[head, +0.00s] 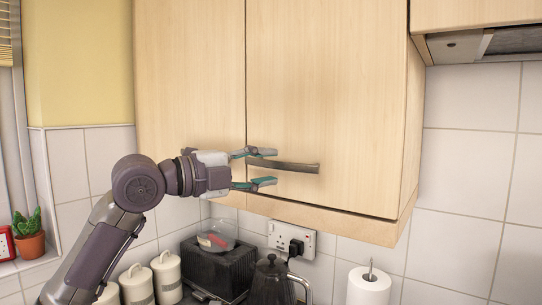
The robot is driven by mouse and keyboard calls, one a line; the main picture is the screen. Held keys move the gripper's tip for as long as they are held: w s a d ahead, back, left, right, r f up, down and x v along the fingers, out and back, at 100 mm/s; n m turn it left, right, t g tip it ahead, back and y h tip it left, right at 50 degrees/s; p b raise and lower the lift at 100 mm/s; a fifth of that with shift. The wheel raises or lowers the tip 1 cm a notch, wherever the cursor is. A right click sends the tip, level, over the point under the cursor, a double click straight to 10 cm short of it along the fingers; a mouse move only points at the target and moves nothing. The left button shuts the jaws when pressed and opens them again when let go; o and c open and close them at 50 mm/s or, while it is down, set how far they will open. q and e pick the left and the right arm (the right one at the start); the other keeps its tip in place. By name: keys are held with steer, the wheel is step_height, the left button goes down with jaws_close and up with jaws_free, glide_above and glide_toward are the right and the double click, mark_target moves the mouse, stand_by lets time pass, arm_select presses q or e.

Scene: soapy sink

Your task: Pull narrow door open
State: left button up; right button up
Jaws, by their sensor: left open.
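A pale wood wall cupboard has two closed doors: a narrower-looking left door (190,75) and a wider right door (325,80). A dark metal bar handle (298,167) lies level near the bottom of the right door. My left gripper (268,167) is open in front of the cupboard, pointing right. In the picture its teal-padded fingers lie above and below the handle's left end; I cannot tell whether they touch it. The gripper and wrist cover the lower part of the left door, so any handle there is mostly hidden. My right gripper is out of view.
Below the cupboard are white canisters (167,277), a black toaster-like box (218,268), a dark kettle (270,284), a wall socket (291,240) and a paper roll (369,287). A cooker hood (485,44) is at upper right. A potted cactus (29,238) stands far left.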

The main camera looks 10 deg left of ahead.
arm_select(q)
steer(key=shift+w+d+r, duration=0.1)
steer(key=shift+w+d, duration=0.15)
steer(key=shift+d, duration=0.2)
steer(key=shift+w+d, duration=0.15)
steer(key=shift+d, duration=0.05)
steer(key=shift+w+d, duration=0.1)
steer(key=shift+c, duration=0.2)
jaws_close()
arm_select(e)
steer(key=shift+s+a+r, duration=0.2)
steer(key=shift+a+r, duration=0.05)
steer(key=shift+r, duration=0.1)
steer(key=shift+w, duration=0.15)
